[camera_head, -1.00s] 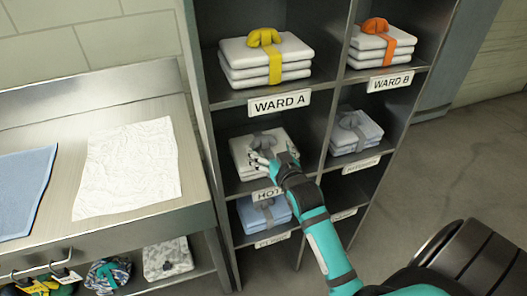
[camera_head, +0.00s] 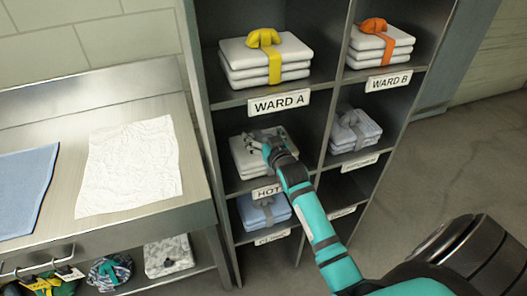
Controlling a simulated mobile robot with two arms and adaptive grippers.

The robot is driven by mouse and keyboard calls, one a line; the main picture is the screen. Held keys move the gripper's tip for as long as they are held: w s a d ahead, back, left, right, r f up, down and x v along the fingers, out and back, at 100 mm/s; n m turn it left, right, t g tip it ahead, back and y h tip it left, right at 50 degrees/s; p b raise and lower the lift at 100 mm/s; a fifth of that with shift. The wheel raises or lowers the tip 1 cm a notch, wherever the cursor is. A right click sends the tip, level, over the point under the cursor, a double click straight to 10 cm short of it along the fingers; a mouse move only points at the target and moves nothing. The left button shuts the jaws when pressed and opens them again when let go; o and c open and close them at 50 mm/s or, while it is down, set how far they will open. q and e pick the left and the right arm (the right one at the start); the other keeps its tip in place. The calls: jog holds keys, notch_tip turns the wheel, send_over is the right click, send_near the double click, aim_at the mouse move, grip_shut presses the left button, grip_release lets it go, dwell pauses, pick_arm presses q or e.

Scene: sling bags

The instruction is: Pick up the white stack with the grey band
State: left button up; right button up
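The white stack with the grey band (camera_head: 246,162) lies in the middle-left compartment of the shelf, above a label that begins "HOT". My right gripper (camera_head: 262,142) reaches into this compartment and is over the top of the stack, at the grey knot. The gripper and wrist hide most of the grey band and the stack's right part. The fingers are small and blend with the grey knot, so I cannot tell whether they are closed on it. The stack appears to rest on its shelf board. My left gripper is out of view.
A white stack with a yellow band (camera_head: 264,60) is above, one with an orange band (camera_head: 380,44) at upper right. Bluish stacks lie right (camera_head: 354,131) and below (camera_head: 264,212). Shelf dividers flank my arm. A steel counter (camera_head: 60,115) with cloths stands left.

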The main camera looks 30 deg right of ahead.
jog(key=c, duration=1.3)
jog(key=shift+r, duration=0.1)
jog(key=shift+c, duration=1.1)
